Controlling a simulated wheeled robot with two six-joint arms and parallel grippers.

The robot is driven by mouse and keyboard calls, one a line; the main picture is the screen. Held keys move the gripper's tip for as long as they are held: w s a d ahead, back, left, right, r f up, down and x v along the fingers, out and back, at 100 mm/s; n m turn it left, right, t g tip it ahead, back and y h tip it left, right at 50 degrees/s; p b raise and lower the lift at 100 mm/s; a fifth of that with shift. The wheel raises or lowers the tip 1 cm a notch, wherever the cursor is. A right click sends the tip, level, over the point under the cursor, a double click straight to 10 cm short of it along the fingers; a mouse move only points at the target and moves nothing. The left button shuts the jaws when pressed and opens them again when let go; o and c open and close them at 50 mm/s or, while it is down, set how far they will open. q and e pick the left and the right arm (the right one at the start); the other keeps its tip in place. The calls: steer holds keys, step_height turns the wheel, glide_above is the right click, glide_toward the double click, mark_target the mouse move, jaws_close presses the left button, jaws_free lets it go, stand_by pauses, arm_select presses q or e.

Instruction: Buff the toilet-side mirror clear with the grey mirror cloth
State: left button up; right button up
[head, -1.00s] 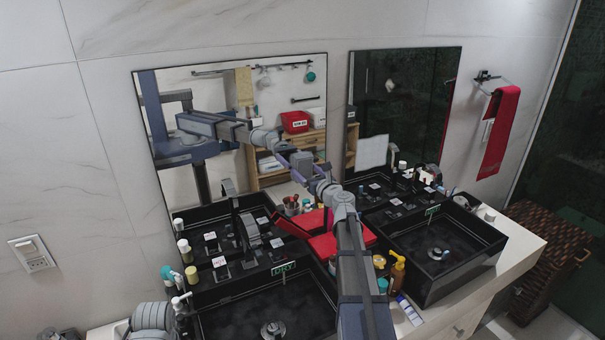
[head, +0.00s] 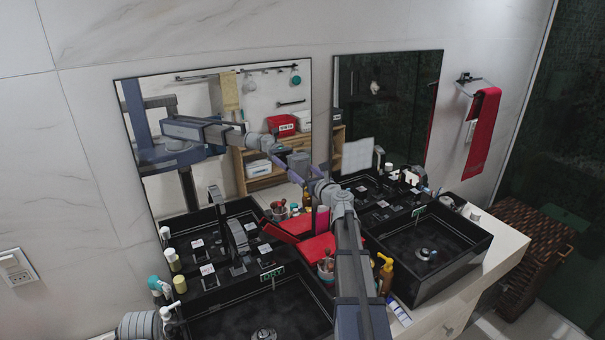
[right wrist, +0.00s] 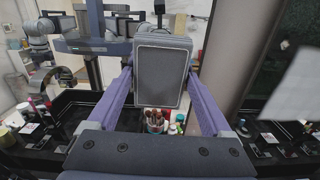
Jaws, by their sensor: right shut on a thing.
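My right gripper (right wrist: 160,90) is shut on the grey mirror cloth (right wrist: 160,75), a flat grey pad with a darker middle held upright between purple fingers. In the head view the right gripper (head: 308,172) is in front of the left mirror (head: 215,105), near its right edge. I cannot tell whether the cloth touches glass. The right mirror (head: 400,95) is dark and has a pale, whitish rectangular patch low on its left side. This patch also shows at the right of the right wrist view. My left gripper is out of view.
Two black vessel sinks stand on the counter, left (head: 225,320) and right (head: 425,245). Between them are a red box (head: 318,247), a brush cup (head: 326,270) and an amber pump bottle (head: 386,272). A red towel (head: 483,130) hangs at the right.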

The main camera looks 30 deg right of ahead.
mark_target(266, 171)
step_height(266, 171, up, 2)
steer(key=shift+r+p, duration=0.1)
steer(key=shift+p, duration=0.65)
steer(key=shift+a, duration=0.1)
steer(key=shift+a, duration=0.35)
steer(key=shift+w+a, duration=0.2)
steer(key=shift+a, duration=1.35)
steer(key=shift+a, duration=0.1)
steer(key=shift+a, duration=1.85)
steer(key=shift+a, duration=0.1)
steer(key=shift+w+a, duration=0.15)
steer(key=shift+a, duration=0.75)
steer(key=shift+w+a, duration=0.1)
steer(key=shift+a, duration=0.75)
steer(key=shift+a, duration=0.1)
